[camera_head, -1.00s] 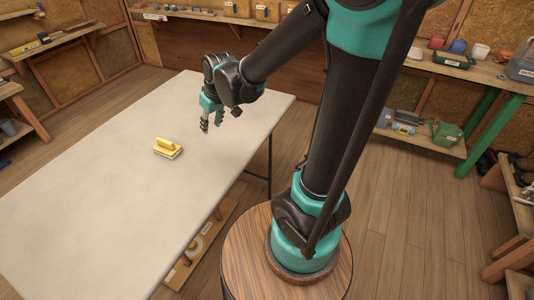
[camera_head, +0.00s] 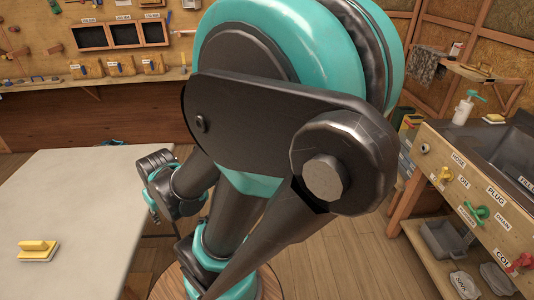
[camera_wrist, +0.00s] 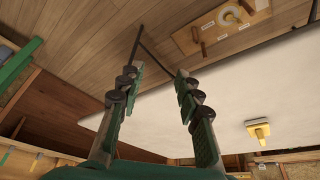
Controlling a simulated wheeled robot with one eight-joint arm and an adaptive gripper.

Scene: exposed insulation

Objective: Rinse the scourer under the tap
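A yellow block with a raised handle and a pale base (camera_head: 37,250) lies on the white table at the lower left of the head view. It also shows in the wrist view (camera_wrist: 259,131), right of my fingers. A small yellow and pale pad (camera_head: 494,118) lies by the sink. I cannot tell which of the two is the scourer. The dark sink (camera_head: 510,150) is at the right, with labelled coloured handles along its front. No tap spout can be made out. My gripper (camera_wrist: 157,74) is open and empty, its fingers apart; it is partly hidden in the head view.
The white table (camera_head: 75,190) is otherwise clear at the left. A white bottle with a green pump (camera_head: 464,108) stands beside the sink. Open wooden floor (camera_head: 350,250) lies between table and sink.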

